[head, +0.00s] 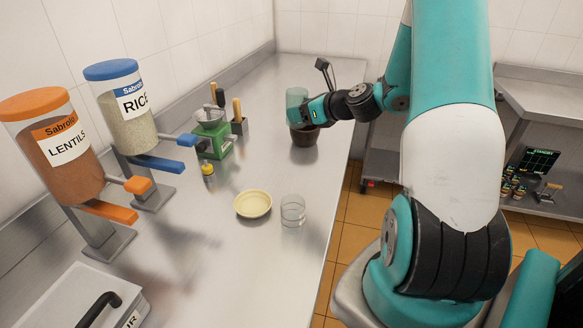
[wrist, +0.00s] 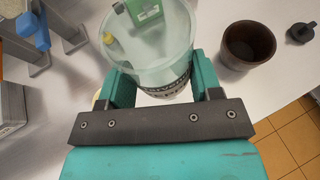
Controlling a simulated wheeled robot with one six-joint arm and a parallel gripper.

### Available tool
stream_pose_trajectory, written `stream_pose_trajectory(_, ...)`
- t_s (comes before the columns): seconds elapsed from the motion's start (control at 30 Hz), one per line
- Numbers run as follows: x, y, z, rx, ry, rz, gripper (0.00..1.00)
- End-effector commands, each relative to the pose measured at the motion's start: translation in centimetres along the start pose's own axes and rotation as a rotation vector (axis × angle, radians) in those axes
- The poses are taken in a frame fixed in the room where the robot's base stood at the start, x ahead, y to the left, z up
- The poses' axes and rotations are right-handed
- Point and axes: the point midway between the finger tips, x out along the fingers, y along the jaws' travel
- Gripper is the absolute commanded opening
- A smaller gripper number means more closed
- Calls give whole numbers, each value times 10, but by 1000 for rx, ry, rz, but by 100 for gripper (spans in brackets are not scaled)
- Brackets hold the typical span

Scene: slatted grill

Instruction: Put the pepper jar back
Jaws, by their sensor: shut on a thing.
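My gripper (head: 305,110) is shut on a clear, greenish see-through jar (head: 296,97) at the far part of the steel counter. In the wrist view the jar (wrist: 150,72) sits between the two teal fingers of my gripper (wrist: 162,78), with a dark patterned band low on its side.
A green grinder (head: 213,138), a small yellow-topped item (head: 207,170), a pale yellow bowl (head: 253,204) and a clear glass (head: 293,211) stand on the counter (head: 210,265). Lentils (head: 62,150) and rice (head: 125,110) dispensers line the left. Small jars (head: 513,186) stand on the right shelf.

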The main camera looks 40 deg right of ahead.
Motion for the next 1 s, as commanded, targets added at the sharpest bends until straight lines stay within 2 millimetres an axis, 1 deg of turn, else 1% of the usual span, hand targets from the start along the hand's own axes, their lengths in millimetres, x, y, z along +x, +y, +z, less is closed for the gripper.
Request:
stream_pose_trajectory(0.03, 5, 1, -14, 9, 4, 2, 28)
stream_pose_trajectory(0.2, 24, 1, -60, 9, 4, 3, 28)
stream_pose_trajectory(0.3, 34, 1, -85, 9, 4, 3, 28)
stream_pose_trajectory(0.43, 46, 1, -112, 6, 2, 3, 28)
stream_pose_trajectory(0.53, 51, 1, -125, 3, 0, 2, 28)
stream_pose_trajectory(0.67, 55, 1, -134, 2, 0, 2, 28)
stream_pose_trajectory(0.9, 67, 1, -164, 2, 0, 2, 28)
stream_pose_trajectory(1.0, 69, 1, -168, -1, -1, 1, 28)
